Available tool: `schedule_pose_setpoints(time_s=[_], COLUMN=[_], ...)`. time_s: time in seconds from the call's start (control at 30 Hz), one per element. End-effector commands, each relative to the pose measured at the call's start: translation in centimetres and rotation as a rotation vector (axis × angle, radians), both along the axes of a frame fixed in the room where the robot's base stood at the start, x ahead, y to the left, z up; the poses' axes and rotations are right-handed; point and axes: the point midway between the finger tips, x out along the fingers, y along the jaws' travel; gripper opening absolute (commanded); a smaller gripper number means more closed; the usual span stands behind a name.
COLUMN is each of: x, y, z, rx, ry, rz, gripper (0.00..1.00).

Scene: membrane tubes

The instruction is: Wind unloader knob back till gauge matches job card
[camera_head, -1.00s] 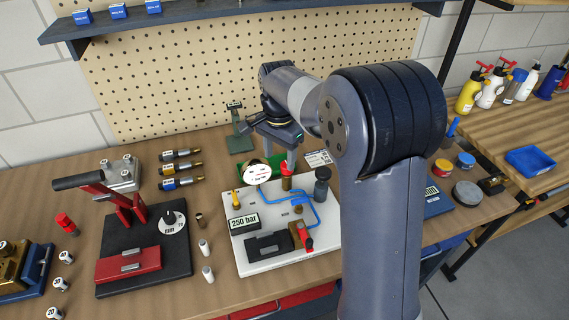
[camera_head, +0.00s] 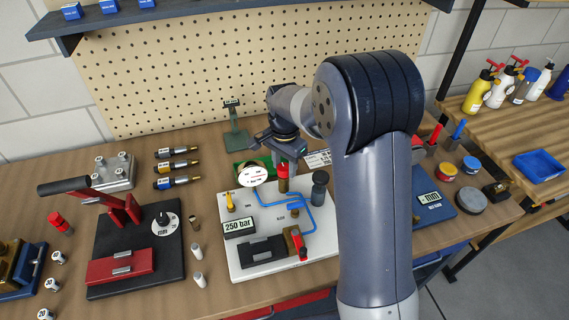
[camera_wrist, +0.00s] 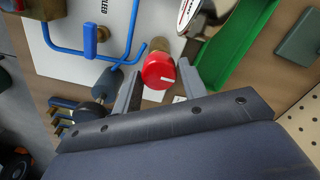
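The red unloader knob (camera_head: 283,169) stands on a brass stem at the back of the white test board (camera_head: 258,268). The round white gauge (camera_head: 252,176) is just left of it; its needle and reading are too small to tell. In the wrist view the knob (camera_wrist: 160,70) shows a white mark on its face and lies between my gripper's (camera_wrist: 159,76) fingers, with gaps on both sides. My gripper (camera_head: 287,160) is open, pointing down at the knob. A white printed card (camera_head: 318,158) lies behind the board; its text is unreadable, and whether it is the job card I cannot tell.
A dark cylinder (camera_head: 319,184) stands right of the knob, and a blue pipe (camera_head: 296,201) runs in front. A green tray (camera_head: 241,165) lies behind the gauge. A "250 bar" plate (camera_head: 239,227) is on the board. A black-and-red press (camera_head: 128,245) stands left.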

Motion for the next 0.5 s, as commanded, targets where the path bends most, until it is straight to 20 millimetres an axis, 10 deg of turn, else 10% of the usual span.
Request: schedule_pose_setpoints(time_s=[0.5], x=[0.01], y=[0.01], z=[0.04], rx=[0.0], ry=[0.0], rz=[0.007], gripper=[0.11])
